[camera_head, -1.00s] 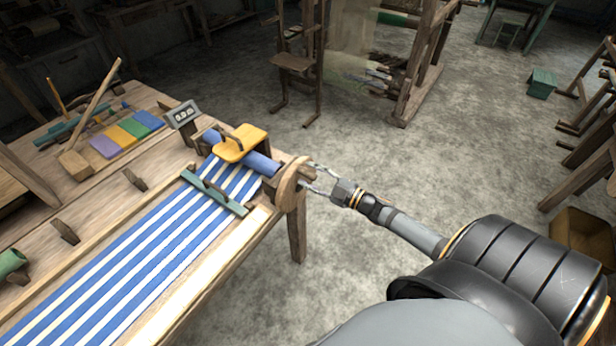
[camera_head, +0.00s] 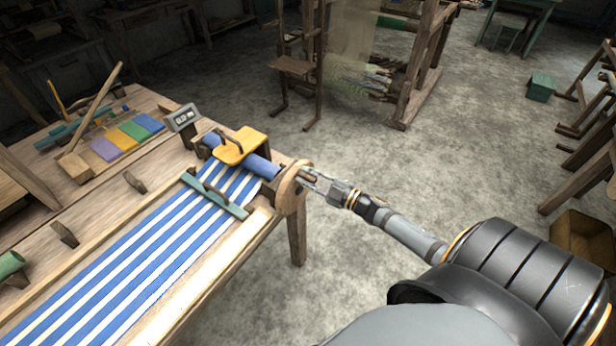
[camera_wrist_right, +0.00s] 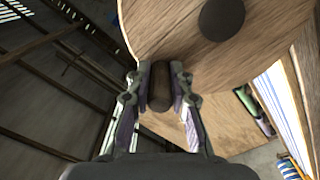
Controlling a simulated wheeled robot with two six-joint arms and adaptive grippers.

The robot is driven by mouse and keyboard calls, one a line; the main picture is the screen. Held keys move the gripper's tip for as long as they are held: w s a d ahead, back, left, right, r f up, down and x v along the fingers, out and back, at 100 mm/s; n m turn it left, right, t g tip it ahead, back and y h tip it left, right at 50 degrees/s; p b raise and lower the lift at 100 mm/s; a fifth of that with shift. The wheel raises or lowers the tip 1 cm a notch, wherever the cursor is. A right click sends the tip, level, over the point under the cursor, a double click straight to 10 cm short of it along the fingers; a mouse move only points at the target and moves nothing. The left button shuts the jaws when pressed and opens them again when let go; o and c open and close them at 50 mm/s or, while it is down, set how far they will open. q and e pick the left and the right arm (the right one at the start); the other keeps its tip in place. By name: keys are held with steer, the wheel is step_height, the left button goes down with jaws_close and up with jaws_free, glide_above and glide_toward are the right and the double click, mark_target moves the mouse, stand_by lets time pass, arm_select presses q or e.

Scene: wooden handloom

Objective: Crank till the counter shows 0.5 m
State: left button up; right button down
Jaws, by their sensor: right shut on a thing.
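The crank is a round wooden disc (camera_head: 288,192) at the right end of the cloth roller, at the bench corner. My right gripper (camera_head: 313,180) is at the disc's outer face. In the right wrist view its fingers (camera_wrist_right: 160,80) are closed on both sides of the dark wooden crank handle (camera_wrist_right: 159,95), with the disc (camera_wrist_right: 175,35) and its dark hub behind. The counter (camera_head: 183,118) is a small grey box with a lit display at the back of the bench; its digits are too small to read surely. Blue-and-white striped cloth (camera_head: 150,260) runs up to the blue roller (camera_head: 262,166). My left gripper is out of view.
A yellow piece (camera_head: 240,146) sits over the roller, and a green bar (camera_head: 214,194) lies across the cloth. The floor right of the bench is open.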

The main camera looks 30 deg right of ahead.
mark_target(304, 192)
steer(key=shift+d, duration=0.1)
steer(key=w+d+f+m+b, duration=0.2)
steer(key=d+f+m+b, duration=0.5)
steer(key=m, duration=0.9)
steer(key=shift+w+f+b, duration=0.4)
steer(key=shift+f+b, duration=0.2)
steer(key=shift+b, duration=0.1)
steer(key=shift+d+f, duration=0.1)
steer(key=shift+f, duration=0.05)
steer(key=c, duration=1.2)
jaws_free()
steer(key=shift+w, duration=0.1)
